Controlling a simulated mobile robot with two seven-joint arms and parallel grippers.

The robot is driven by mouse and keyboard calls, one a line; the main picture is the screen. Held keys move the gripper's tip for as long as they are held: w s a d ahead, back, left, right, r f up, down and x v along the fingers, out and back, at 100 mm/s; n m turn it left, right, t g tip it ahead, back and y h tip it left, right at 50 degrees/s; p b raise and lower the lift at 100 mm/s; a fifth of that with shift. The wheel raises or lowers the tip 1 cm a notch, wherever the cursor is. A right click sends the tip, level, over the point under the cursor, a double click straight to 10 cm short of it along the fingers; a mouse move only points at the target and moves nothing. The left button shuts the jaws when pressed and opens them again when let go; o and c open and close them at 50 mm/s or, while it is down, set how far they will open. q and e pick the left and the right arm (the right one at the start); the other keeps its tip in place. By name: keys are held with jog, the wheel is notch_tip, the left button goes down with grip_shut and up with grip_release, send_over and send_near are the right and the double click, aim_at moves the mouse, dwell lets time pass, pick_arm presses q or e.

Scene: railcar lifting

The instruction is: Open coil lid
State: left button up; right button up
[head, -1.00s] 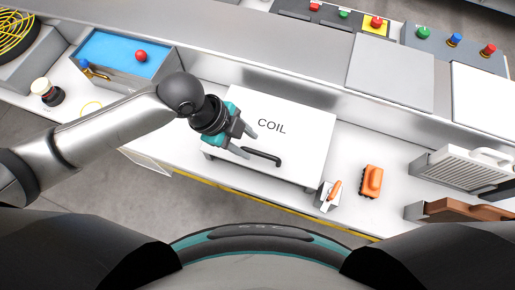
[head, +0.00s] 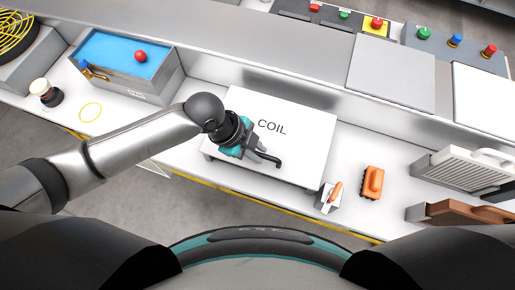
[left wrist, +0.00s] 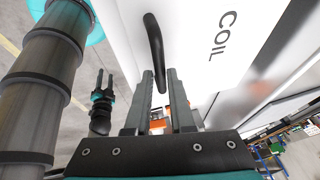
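The white coil lid (head: 300,135), marked COIL, lies flat on its box in the head view. It also fills the upper right of the left wrist view (left wrist: 200,75). Its black bar handle (head: 268,160) is near the front edge, partly hidden by my left gripper (head: 262,155). In the left wrist view the handle (left wrist: 155,45) runs between the fingertips of my left gripper (left wrist: 160,75), which are close together on either side of it. My right gripper (left wrist: 105,80) shows at the left of the wrist view, its fingers apart and empty.
Right of the lid are a small white block with an orange lever (head: 331,195) and an orange part (head: 372,182). A blue-topped tray (head: 120,55) with a red ball knob stands at the left. A grey ledge (head: 260,60) runs behind the lid.

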pick_arm(q)
grip_shut()
dwell(1.0)
